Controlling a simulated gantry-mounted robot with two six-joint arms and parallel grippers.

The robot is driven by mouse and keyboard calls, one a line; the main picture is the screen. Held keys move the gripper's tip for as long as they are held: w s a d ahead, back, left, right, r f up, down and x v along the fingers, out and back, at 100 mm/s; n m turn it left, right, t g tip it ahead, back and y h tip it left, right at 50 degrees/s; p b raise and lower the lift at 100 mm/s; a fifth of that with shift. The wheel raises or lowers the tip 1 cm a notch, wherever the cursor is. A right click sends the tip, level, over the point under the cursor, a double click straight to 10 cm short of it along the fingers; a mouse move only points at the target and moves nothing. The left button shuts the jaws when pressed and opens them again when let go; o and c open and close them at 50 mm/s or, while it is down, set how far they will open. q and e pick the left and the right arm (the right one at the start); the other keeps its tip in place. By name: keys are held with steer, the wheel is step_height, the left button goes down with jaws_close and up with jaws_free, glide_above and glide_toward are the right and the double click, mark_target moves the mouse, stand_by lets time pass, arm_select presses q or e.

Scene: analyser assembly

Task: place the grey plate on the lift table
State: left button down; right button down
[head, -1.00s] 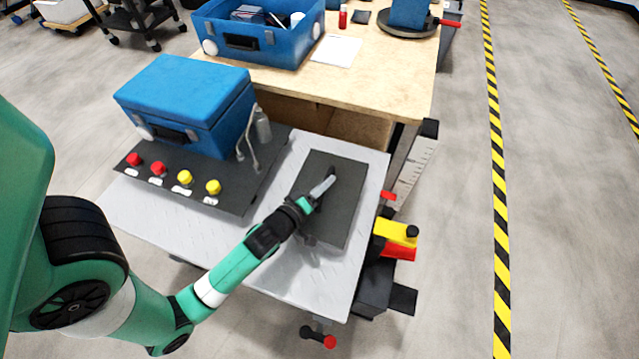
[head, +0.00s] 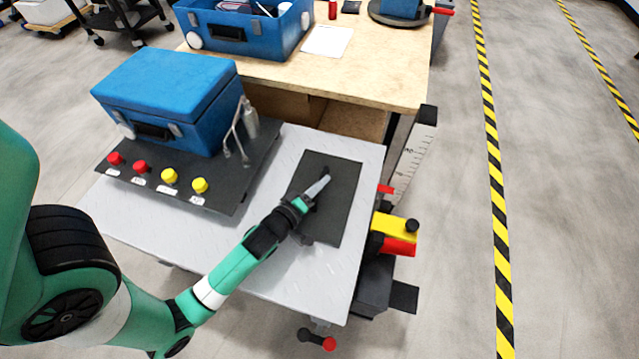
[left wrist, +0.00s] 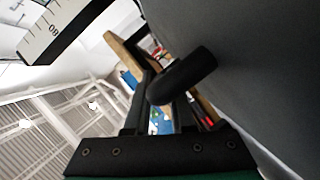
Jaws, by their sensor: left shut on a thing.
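The grey plate (head: 341,205) is a dark, flat rectangle over the right part of the light metal lift table (head: 285,270). It looks about level with the tabletop; I cannot tell whether it rests on it or hangs just above. My left gripper (head: 318,190) is over the plate's middle, shut on its black handle. In the left wrist view the black handle (left wrist: 185,76) lies between the fingers, and the plate (left wrist: 262,60) fills the right side as a grey face. My right gripper is not in view.
A blue case (head: 165,95) stands on a dark panel (head: 228,190) with red and yellow knobs on the table's left. A wooden bench (head: 375,70) with a blue open box (head: 240,35) is behind. A scale post (head: 412,155) and a yellow part (head: 392,227) stand at the right edge.

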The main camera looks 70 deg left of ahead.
arm_select(q)
steer(key=c, duration=0.8)
jaws_free()
steer(key=shift+o, duration=0.2)
steer(key=shift+s+d+r+p, duration=0.1)
steer(key=shift+s+r+p, duration=0.1)
steer(key=shift+p, duration=0.15)
steer(key=v, duration=0.5)
steer(key=b+v, duration=0.1)
steer(key=v, duration=0.4)
steer(key=shift+s+d+f, duration=0.2)
steer(key=shift+s+d+r, duration=0.2)
steer(key=shift+s+r, duration=0.2)
steer(key=shift+s, duration=0.1)
